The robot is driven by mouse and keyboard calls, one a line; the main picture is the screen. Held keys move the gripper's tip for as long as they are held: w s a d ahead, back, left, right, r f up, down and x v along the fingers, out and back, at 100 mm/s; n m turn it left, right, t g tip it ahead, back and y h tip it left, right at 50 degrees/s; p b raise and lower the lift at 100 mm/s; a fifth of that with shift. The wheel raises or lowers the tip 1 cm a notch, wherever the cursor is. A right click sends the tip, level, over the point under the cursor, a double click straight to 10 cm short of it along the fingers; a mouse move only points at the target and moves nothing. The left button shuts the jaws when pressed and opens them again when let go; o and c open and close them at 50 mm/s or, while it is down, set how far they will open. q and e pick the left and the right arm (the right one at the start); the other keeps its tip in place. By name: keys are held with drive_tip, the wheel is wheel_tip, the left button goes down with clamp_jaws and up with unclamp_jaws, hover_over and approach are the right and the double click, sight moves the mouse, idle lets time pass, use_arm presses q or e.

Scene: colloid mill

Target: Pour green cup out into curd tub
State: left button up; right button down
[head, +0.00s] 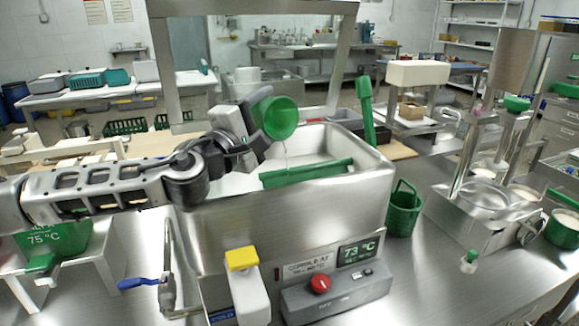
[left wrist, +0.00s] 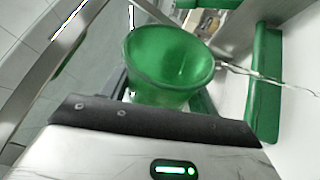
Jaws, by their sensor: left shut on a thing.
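My left gripper (head: 257,98) is shut on the green cup (head: 279,117) and holds it above the curd tub (head: 352,187), a steel tub with a white inside. The cup is tilted, its mouth toward the right and front, and a thin pale stream falls from its rim into the tub. The left wrist view also shows the cup (left wrist: 168,60), with the stream leaving at its right side. The liquid's level inside the tub is hidden. My right gripper does not show.
A green bar (head: 305,173) lies across the tub and a green paddle handle (head: 366,110) stands at its back right. A green basket (head: 403,209) stands right of the tub. A steel frame (head: 168,75) rises behind it. A steel machine (head: 485,195) stands further right.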

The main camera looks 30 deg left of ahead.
use_arm(q)
drive_tip(key=shift+d+r+m, duration=0.15)
drive_tip(key=shift+r+m, duration=0.1)
drive_tip(key=shift+m, duration=0.45)
drive_tip(key=shift+s+d+r+m+h+p, duration=0.1)
drive_tip(key=shift+d+r+m+h+p, duration=0.1)
drive_tip(key=shift+m+h+p, duration=0.25)
drive_tip(key=shift+m+t, duration=0.3)
drive_tip(key=shift+m, duration=0.05)
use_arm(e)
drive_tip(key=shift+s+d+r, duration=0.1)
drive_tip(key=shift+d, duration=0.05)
use_arm(q)
drive_tip(key=shift+r, duration=0.1)
